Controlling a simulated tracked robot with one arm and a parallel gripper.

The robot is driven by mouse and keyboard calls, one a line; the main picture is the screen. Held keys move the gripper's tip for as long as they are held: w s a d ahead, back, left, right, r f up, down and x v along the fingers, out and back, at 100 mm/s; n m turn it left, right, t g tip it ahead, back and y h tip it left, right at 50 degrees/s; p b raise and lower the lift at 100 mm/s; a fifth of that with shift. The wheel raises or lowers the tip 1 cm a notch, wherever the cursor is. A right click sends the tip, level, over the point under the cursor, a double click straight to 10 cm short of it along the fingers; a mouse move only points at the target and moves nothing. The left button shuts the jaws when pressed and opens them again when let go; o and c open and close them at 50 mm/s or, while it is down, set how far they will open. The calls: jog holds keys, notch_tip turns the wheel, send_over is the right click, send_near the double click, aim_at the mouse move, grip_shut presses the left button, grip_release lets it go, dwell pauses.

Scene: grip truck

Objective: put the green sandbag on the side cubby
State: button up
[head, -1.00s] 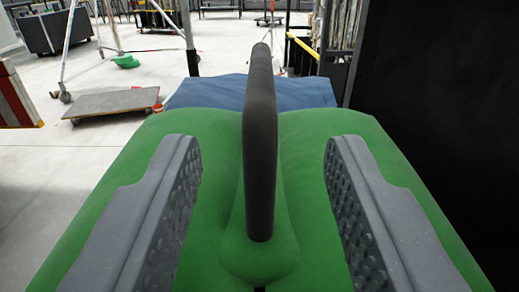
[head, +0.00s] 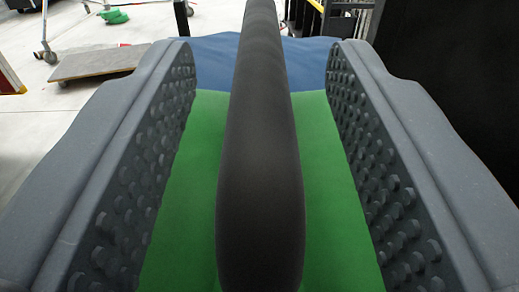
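The green sandbag (head: 175,235) fills the lower middle of the head view, directly below my gripper. Its thick black handle (head: 262,160) stands up between my two fingers. My gripper (head: 262,105) is open, with one studded grey finger on each side of the handle. A gap shows between each finger and the handle, so neither finger touches it. The fingers hide the sandbag's left and right sides. I cannot see a side cubby that I can name with certainty.
A blue surface (head: 215,60), perhaps another bag, lies just beyond the green sandbag. A flat grey dolly (head: 95,62) stands on the pale floor at the left. A dark wall (head: 450,80) stands close on the right. A small green item (head: 114,16) lies farther back.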

jog(key=shift+w, duration=0.4)
grip_shut()
dwell(1.3)
